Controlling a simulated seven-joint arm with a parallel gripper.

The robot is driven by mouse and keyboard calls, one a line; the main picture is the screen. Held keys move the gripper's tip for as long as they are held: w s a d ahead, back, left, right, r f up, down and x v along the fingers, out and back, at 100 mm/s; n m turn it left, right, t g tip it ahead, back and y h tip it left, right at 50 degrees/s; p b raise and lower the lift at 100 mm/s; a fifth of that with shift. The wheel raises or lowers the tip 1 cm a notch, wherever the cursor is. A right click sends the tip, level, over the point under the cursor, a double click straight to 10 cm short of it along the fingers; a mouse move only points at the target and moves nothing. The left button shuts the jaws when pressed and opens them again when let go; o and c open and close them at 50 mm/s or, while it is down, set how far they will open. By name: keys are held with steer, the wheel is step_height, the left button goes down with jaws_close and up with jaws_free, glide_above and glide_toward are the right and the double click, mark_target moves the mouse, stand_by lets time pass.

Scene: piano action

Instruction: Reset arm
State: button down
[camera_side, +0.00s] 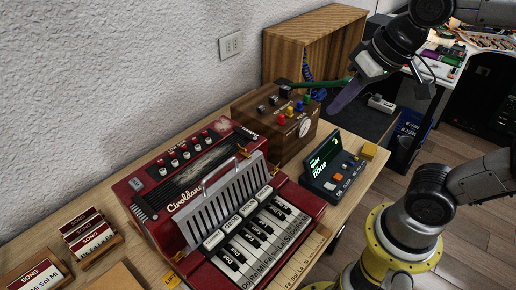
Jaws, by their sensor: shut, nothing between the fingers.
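My gripper (352,88) is at the upper right, held in the air above the far end of the wooden table. Its fingers look shut, with nothing seen between them. My arm rises from a yellow base at the right and bends over to the gripper. A red toy piano (290,190) with white and black keys sits on the table, well apart from the gripper.
A wooden box with coloured knobs (283,125) and a dark device with a green display (338,168) stand below and near the gripper. Song cards (88,236) are at the left. A wooden cabinet (302,42) stands behind.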

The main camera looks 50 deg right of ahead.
steer(key=s+d+f+n, duration=0.1)
steer(key=s+f+n, duration=0.1)
steer(key=s+f, duration=0.2)
steer(key=shift+s+d+n, duration=0.3)
steer(key=shift+s+n, duration=0.1)
steer(key=shift+s, duration=0.25)
stand_by(0.5)
